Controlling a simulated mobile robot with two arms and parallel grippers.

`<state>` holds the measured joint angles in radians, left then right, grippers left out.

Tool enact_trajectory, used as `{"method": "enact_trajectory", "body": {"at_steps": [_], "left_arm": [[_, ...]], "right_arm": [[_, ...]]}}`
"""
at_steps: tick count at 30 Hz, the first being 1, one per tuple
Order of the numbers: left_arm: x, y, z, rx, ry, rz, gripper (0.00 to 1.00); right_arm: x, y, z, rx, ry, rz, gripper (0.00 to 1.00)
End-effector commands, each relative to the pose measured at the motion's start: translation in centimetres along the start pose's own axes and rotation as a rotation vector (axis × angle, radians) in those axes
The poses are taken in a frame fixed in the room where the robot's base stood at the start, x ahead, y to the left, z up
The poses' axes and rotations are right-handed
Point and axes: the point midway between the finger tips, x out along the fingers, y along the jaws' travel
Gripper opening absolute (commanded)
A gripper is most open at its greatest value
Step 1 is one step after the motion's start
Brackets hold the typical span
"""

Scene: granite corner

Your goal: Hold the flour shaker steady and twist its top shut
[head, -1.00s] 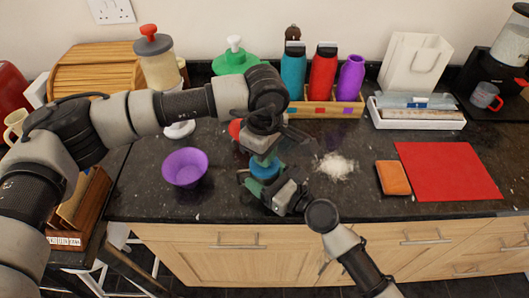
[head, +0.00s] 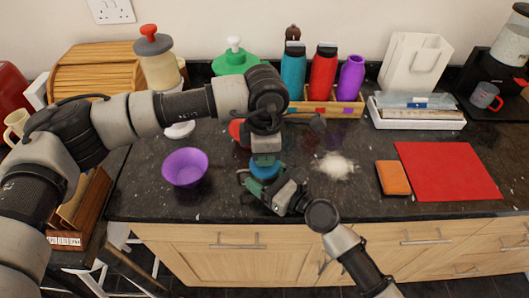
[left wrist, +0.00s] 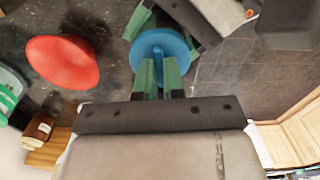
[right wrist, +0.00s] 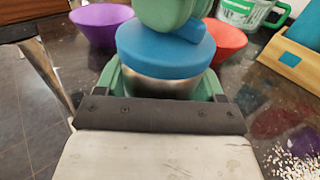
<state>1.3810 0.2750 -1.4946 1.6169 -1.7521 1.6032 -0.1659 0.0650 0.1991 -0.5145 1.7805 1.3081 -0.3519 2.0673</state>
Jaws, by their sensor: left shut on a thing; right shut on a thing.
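The flour shaker (head: 265,171) stands on the dark counter, mostly hidden by my grippers in the head view. Its blue top shows in the left wrist view (left wrist: 148,44) and sits on the steel body (right wrist: 160,86) in the right wrist view. My left gripper (head: 264,160) points down from above and is shut on the blue top, its green fingers on the top's raised part. My right gripper (head: 258,184) comes in from the front, low down, and is shut around the steel body.
A purple bowl (head: 185,167) stands to the left and a red bowl (left wrist: 62,62) close behind the shaker. Spilled flour (head: 334,166), an orange sponge (head: 393,178) and a red mat (head: 448,171) lie to the right. A wooden bottle rack (head: 340,108) stands behind.

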Motion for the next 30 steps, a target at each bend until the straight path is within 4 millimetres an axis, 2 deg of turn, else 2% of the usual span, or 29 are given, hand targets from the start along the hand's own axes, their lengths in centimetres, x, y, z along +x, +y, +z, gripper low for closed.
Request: {"method": "enact_trajectory", "body": {"at_steps": [15, 16, 20, 30], "left_arm": [[-0.08, 0.04, 0.05, -0.018, -0.002, 0.002, 0.0], [-0.08, 0.04, 0.06, -0.018, -0.003, 0.002, 0.13], [-0.06, 0.03, 0.04, -0.017, -0.002, 0.001, 0.33], [-0.32, 0.03, 0.02, -0.016, -0.001, 0.001, 0.35]], "right_arm": [[-0.02, 0.08, -0.15, 0.0, 0.003, 0.002, 0.41], [-0.02, 0.08, -0.15, 0.0, 0.003, 0.002, 0.41], [-0.02, 0.08, -0.15, 0.0, 0.003, 0.002, 0.41], [-0.02, 0.08, -0.15, 0.001, 0.003, 0.002, 0.41]]}}
